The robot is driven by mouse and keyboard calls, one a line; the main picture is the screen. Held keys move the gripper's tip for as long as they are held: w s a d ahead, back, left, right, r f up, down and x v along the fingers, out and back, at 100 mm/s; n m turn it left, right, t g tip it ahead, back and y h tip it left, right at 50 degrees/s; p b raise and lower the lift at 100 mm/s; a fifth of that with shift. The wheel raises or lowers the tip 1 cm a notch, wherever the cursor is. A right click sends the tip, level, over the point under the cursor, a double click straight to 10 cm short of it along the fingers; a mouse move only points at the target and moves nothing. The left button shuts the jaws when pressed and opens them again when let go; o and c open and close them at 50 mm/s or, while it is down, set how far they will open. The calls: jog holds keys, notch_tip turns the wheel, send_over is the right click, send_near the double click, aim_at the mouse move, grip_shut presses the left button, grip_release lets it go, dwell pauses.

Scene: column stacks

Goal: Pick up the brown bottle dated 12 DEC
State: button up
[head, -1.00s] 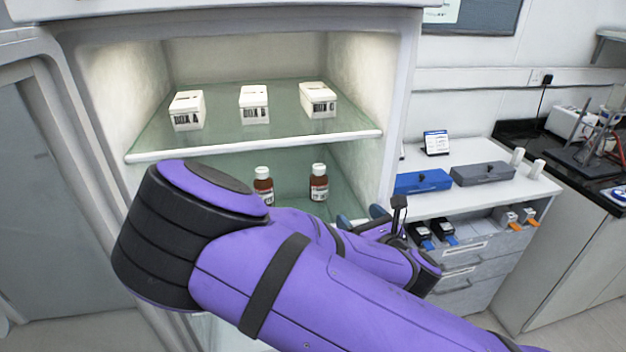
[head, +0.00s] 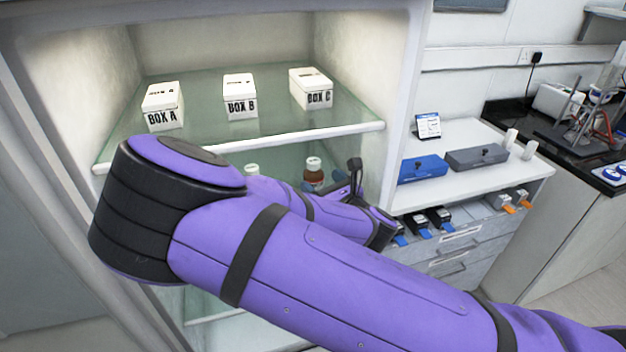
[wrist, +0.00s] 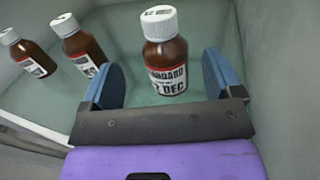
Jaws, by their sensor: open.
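A brown bottle (wrist: 167,75) with a white cap stands upright on a glass shelf in the wrist view. Its label reads partly "…ANDARD" and "2 DEC"; the start of the date is cut off. My gripper (wrist: 163,66) is open, with one blue finger on each side of this bottle in the picture; I cannot tell how deep it sits between them. In the head view my gripper (head: 333,182) is at the lower shelf beside a brown bottle (head: 314,174), partly hidden by my arm. Two more brown bottles (wrist: 82,45) (wrist: 28,54) stand left in the wrist view, their dates unreadable.
Boxes A (head: 163,107), B (head: 240,97) and C (head: 311,90) sit on the upper glass shelf (head: 205,125), above my arm. The cabinet's side wall is close on the right. A counter (head: 465,180) with blue and grey cases stands outside.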

aim_at(320, 178)
jog(key=shift+d+x, duration=0.1)
jog(key=shift+x, duration=1.2)
jog(key=shift+d+x, duration=0.15)
jog(key=shift+x, duration=1.15)
jog(key=shift+w, duration=0.15)
jog(key=shift+c, duration=0.5)
jog(key=c, duration=1)
